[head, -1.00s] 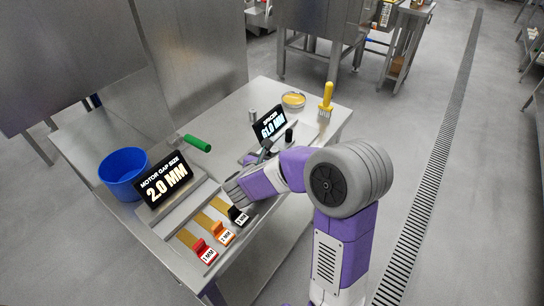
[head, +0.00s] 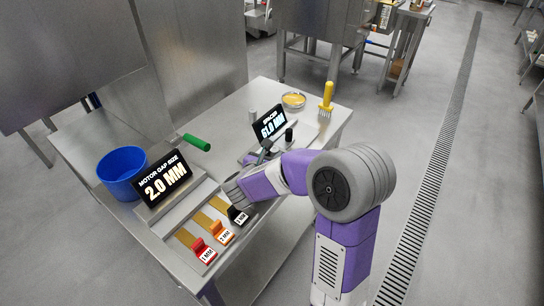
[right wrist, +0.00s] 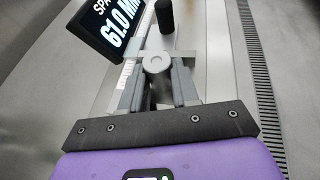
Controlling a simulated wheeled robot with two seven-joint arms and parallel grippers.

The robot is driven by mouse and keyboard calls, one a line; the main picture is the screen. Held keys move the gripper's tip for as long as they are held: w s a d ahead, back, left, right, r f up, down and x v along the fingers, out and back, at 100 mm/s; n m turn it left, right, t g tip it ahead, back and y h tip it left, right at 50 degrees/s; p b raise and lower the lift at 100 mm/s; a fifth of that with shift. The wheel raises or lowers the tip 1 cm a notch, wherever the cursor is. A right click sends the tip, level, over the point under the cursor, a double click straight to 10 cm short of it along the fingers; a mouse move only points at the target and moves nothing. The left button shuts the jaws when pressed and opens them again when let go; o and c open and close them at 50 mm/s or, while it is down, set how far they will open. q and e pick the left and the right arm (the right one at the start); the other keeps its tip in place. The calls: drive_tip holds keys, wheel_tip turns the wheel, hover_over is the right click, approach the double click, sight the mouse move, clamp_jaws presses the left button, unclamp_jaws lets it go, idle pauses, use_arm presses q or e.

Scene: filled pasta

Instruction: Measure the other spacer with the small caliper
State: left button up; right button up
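The small caliper's tilted black display (head: 269,124) reads "SPACER 61.0 MM"; it also shows in the right wrist view (right wrist: 112,22). A grey cylinder (head: 252,114) stands behind it, and a black cylinder (head: 289,134) stands to its right, also seen in the right wrist view (right wrist: 164,15). My right gripper (head: 264,149) is low at the caliper. In the right wrist view its fingers close on a round grey piece (right wrist: 155,62) over the caliper's scale. I cannot tell whether this piece is a spacer or part of the caliper. My left gripper is out of view.
A "MOTOR GAP SIZE 2.0 MM" display (head: 164,182) and red (head: 201,250), orange (head: 219,230) and black (head: 237,214) labelled blocks stand in front. A blue bowl (head: 122,170), green handle (head: 196,142), round dish (head: 293,100) and yellow-handled brush (head: 327,97) share the table.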

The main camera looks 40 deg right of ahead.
drive_tip(key=o, duration=0.5)
drive_tip(key=shift+s+a+f, duration=0.1)
drive_tip(key=shift+s+f, duration=0.25)
drive_tip(key=shift+f, duration=0.25)
drive_tip(key=shift+a, duration=0.1)
drive_tip(key=shift+a+r, duration=0.15)
drive_tip(key=shift+a, duration=0.1)
drive_tip(key=v, duration=0.3)
drive_tip(key=p+v, duration=0.1)
drive_tip(key=v, duration=0.2)
drive_tip(key=shift+a+r+p, duration=0.15)
drive_tip(key=shift+r+p, duration=0.15)
drive_tip(key=shift+r, duration=0.25)
drive_tip(key=shift+s+r, duration=0.15)
drive_tip(key=shift+s, duration=0.1)
